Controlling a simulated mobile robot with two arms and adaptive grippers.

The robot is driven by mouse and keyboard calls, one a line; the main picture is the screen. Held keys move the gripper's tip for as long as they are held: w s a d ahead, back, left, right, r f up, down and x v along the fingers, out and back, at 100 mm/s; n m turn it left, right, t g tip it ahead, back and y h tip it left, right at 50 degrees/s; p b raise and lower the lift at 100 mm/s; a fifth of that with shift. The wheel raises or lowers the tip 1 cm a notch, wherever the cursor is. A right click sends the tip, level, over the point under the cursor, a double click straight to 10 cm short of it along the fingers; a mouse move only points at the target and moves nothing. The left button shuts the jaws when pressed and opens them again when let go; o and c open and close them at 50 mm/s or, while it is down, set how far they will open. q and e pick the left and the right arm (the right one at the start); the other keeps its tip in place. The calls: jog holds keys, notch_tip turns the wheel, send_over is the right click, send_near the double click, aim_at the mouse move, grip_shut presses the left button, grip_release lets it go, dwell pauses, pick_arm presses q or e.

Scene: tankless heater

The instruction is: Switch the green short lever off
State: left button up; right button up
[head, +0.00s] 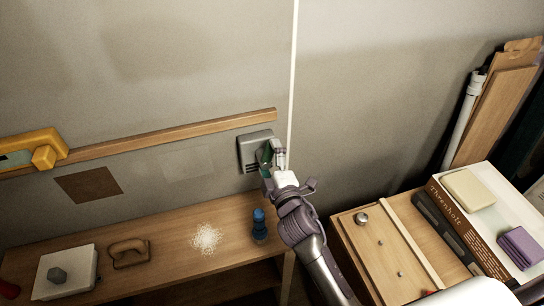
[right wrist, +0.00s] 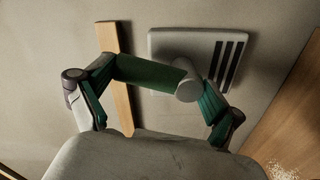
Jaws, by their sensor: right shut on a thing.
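A grey wall box (head: 247,151) with dark slots is fixed to the wall; it also shows in the right wrist view (right wrist: 203,42). The green short lever (right wrist: 148,73) sticks out from the box and has a grey round end. In the head view the lever is mostly hidden by my gripper. My right gripper (head: 274,158) is at the box with its fingers on either side of the lever, shut on it; it shows in the right wrist view too (right wrist: 158,82). My left gripper is not in view.
A wooden rail (head: 180,138) runs along the wall left of the box. Below is a wooden shelf (head: 175,245) with a blue object (head: 259,224) and a white pile (head: 207,238). A cabinet (head: 375,242) with books (head: 462,235) stands at right. A thin white pipe (head: 293,75) runs up the wall.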

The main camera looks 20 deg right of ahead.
jog(key=shift+a+r+n, duration=0.2)
jog(key=shift+n, duration=0.6)
jog(key=shift+a+r+n, duration=0.15)
jog(key=shift+a+n, duration=0.05)
jog(key=shift+n, duration=0.6)
jog(key=shift+w, duration=0.1)
jog(key=o, duration=1.3)
jog(key=shift+o, duration=0.2)
jog(key=shift+f, duration=0.1)
jog(key=shift+s+f, duration=0.1)
jog(key=shift+s, duration=0.3)
jog(key=s, duration=1.1)
jog(key=shift+d, duration=0.15)
jog(key=shift+s, duration=0.1)
